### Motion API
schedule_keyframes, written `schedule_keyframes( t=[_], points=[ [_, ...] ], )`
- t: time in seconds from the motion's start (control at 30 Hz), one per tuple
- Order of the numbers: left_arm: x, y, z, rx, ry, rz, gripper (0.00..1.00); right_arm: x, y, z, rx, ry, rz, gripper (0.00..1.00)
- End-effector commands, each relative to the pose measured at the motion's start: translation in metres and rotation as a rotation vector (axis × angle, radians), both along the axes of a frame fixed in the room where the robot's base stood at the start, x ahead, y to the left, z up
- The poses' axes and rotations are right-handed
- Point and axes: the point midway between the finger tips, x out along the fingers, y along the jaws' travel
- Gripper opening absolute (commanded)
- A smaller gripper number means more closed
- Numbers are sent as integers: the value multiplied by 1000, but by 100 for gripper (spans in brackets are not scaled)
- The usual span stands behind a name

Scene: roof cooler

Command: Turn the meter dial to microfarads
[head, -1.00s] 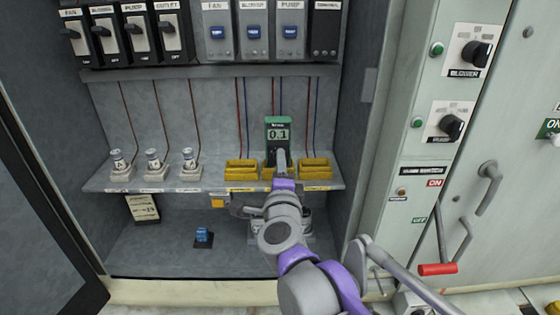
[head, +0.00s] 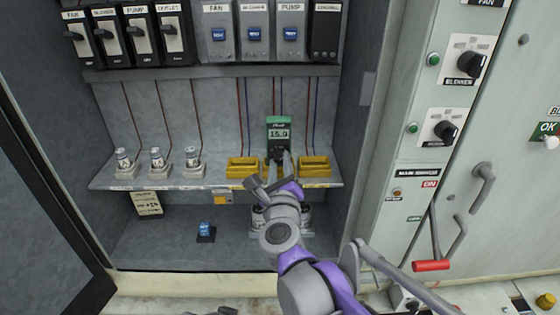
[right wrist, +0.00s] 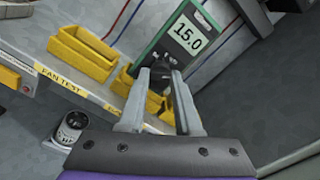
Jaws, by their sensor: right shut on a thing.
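The green meter (head: 279,127) stands upright on the shelf at the back of the cabinet, and its display reads 15.0. It also shows in the right wrist view (right wrist: 207,18). Its dark dial (right wrist: 161,71) is below the display, partly hidden by my fingers. My right gripper (right wrist: 161,80) reaches up to the meter with its two fingers on either side of the dial, shut on it. It also shows in the head view (head: 279,160). The dial's markings cannot be read. A small dark piece at the bottom edge of the head view may be my left gripper (head: 218,311).
Yellow trays (head: 242,168) (head: 315,167) sit on either side of the meter. Several fuse-like cylinders (head: 157,160) stand on the shelf's left. Wires hang behind. A cabinet door (head: 35,190) is at left, and a panel with knobs and a red-handled lever (head: 431,266) is at right.

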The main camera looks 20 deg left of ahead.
Motion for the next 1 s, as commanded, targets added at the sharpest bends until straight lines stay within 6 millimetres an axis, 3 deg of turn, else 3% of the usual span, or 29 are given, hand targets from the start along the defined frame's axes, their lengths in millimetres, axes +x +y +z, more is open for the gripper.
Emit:
schedule_keyframes(
  t=[0.3, 0.83, 0.87, 1.0],
  points=[
    [3, 0, 6, 0, -5, 0, 100, 0, 1, 0, 110, 31, 1, 0],
    [3, 0, 7, 0, -5, 0, 100, -1, 1, -1, 129, 39, 2, 0],
    [3, 0, 7, 0, -5, 0, 100, -1, 1, -1, 129, 39, 2, 38],
    [3, 0, 7, 0, -5, 0, 100, 0, 1, -1, 128, 38, 2, 63]
  ],
)
